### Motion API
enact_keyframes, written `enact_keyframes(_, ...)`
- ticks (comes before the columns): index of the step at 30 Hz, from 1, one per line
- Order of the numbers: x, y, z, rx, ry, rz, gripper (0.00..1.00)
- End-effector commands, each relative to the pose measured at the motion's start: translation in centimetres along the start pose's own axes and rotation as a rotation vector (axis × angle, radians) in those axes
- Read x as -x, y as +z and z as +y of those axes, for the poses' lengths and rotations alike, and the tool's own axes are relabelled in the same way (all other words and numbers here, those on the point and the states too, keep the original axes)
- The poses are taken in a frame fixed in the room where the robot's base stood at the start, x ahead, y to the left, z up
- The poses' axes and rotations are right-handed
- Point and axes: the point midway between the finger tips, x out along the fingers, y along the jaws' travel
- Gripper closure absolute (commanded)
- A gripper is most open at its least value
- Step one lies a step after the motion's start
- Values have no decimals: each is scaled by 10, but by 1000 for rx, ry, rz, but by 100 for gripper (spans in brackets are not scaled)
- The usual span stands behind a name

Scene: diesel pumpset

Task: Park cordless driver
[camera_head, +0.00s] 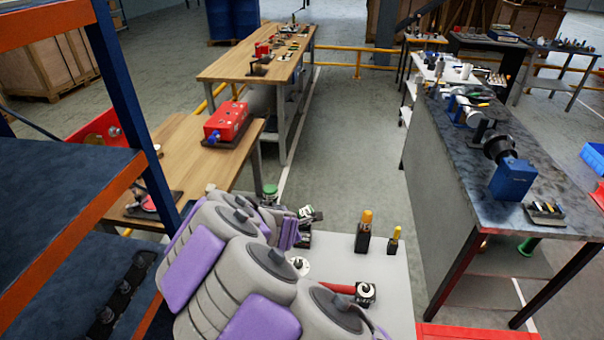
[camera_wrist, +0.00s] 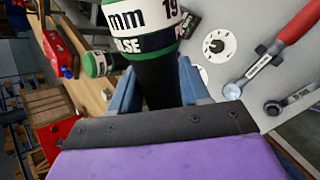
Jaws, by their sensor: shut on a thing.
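My gripper (camera_wrist: 158,80) is shut on a black grip in the wrist view, with one blue finger on each side. The grip belongs to a tool with a green and white body (camera_wrist: 145,20) marked "mm" and "19", which appears to be the cordless driver. Its upper end is cut off by the frame. The tool is over or beside a light grey tabletop; I cannot tell whether it touches. In the head view my grey and purple arm hides most of the gripper.
The grey tabletop (camera_head: 400,300) bears a red-handled tool (camera_head: 340,288), a white dial disc (camera_head: 300,265) and two yellow-topped tools (camera_head: 365,232) (camera_head: 394,240). A green-topped item (camera_head: 269,191) stands beyond my arm. Blue-orange shelving (camera_head: 60,200) is close left; a dark bench (camera_head: 500,170) stands right.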

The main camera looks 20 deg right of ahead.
Motion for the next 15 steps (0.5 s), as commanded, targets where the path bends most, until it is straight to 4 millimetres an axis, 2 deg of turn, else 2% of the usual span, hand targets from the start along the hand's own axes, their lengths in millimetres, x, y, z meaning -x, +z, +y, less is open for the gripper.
enact_keyframes(15,-21,55,-13,107,-62,-284,100)
